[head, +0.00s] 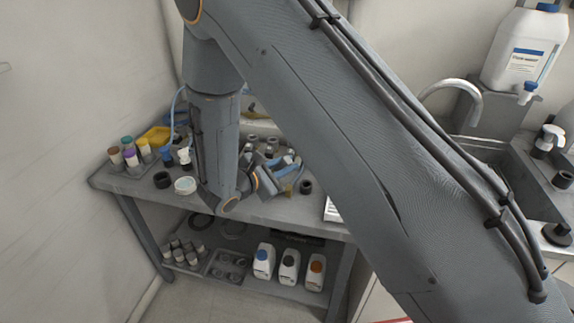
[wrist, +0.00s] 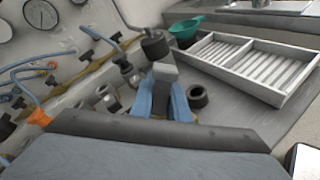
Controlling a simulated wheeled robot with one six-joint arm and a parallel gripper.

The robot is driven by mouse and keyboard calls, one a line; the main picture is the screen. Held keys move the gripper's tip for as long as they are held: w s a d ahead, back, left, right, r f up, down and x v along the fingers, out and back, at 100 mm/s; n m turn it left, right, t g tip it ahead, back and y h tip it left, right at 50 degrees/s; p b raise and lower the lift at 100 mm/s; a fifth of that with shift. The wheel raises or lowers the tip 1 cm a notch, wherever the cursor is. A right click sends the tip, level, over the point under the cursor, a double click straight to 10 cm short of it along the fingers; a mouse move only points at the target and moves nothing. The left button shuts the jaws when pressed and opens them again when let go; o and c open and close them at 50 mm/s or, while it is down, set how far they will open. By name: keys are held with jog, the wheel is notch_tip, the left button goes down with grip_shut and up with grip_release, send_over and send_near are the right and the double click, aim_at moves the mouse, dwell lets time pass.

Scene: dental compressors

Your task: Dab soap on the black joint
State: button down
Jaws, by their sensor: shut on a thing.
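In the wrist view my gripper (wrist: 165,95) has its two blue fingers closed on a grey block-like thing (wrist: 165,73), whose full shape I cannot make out. Just beyond its tip is a dark, black joint-like cylinder (wrist: 155,45) at the end of a grey pipe. I cannot tell whether the two touch. In the head view my gripper (head: 287,168) is low over the right part of the bench, partly hidden by my arm. A white round tub (head: 186,186) stands at the bench's front left; I cannot tell whether it holds soap.
A dark ring (wrist: 197,96) lies right of my gripper. A white slotted tray (wrist: 250,65) and a green bowl (wrist: 186,30) are further right. Fittings with blue hoses (wrist: 60,65) crowd the left. White bottles (head: 289,268) stand on the lower shelf.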

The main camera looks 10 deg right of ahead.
jog(key=shift+f+b, duration=0.4)
jog(key=shift+f, duration=0.1)
dwell(1.6)
notch_tip(320, 180, up, 7)
jog(key=p, duration=0.3)
jog(key=shift+p, duration=0.35)
